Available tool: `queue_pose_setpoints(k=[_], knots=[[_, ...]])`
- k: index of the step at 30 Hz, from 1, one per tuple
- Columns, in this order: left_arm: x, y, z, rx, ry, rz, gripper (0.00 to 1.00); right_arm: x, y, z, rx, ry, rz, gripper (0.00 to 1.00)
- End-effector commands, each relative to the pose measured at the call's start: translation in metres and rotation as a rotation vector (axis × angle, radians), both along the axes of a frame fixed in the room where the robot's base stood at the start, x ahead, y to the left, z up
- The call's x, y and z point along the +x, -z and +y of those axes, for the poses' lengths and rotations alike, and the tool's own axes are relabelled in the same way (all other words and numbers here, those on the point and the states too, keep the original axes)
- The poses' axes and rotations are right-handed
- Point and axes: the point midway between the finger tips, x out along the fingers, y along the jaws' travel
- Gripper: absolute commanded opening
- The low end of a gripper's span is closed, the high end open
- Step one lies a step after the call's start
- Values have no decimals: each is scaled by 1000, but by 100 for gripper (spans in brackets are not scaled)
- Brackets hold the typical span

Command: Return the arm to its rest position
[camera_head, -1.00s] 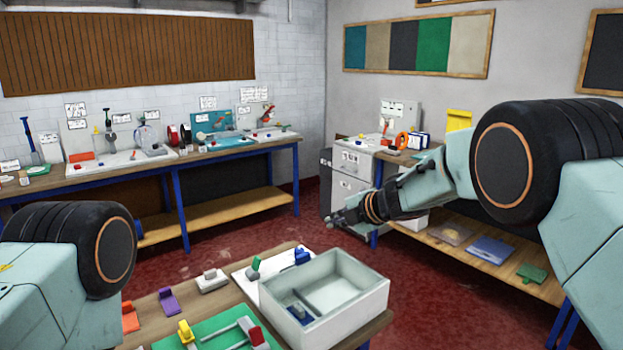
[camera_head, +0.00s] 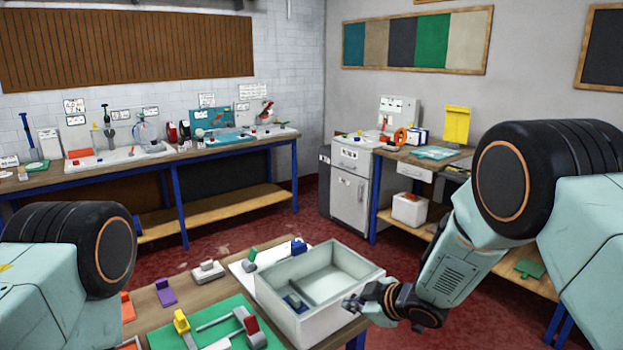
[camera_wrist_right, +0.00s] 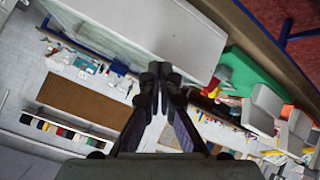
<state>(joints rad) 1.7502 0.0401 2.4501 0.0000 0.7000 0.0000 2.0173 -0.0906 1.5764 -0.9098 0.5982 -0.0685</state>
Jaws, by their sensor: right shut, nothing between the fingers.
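My right gripper (camera_head: 356,304) is at the right front corner of the white box (camera_head: 350,283) on the near table in the head view. In that view its fingertips overlap the box's outer wall; I cannot tell whether they touch it. In the right wrist view its fingers (camera_wrist_right: 160,72) are together with nothing between them. My right arm (camera_head: 450,265) bends down from the right side. My left arm's upper part shows at the lower left, and its gripper is out of view.
The near table (camera_head: 212,290) holds a green mat (camera_head: 165,340), clamps, a purple block (camera_head: 166,292) and a white board. A long workbench (camera_head: 240,143) stands along the back wall, and a side bench (camera_head: 400,155) with a cabinet is at the right. Red floor lies between.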

Motion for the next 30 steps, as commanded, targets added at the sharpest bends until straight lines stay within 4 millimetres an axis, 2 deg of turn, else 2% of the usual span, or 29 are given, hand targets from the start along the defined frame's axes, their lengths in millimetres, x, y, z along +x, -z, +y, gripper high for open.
queue_pose_setpoints(k=[1,6,11,15,17,21,24,27,30], knots=[[0,12,0,0,0,0,73,-24,34,-10,40,79,76,0],[0,33,0,0,0,0,73,-99,111,-42,128,345,293,0],[0,53,0,0,0,0,73,-180,171,-73,157,590,475,0],[0,72,0,0,0,0,73,-257,214,-98,139,792,621,0],[0,81,0,0,0,0,73,-292,229,-108,121,875,680,0],[0,104,0,0,0,0,73,-376,257,-129,56,1047,815,0],[0,122,0,0,0,0,73,-428,272,-137,2,1123,904,0],[0,134,0,0,0,0,73,-450,285,-137,-19,1136,948,0],[0,139,0,0,0,1,73,-456,293,-138,-23,1138,960,0]])
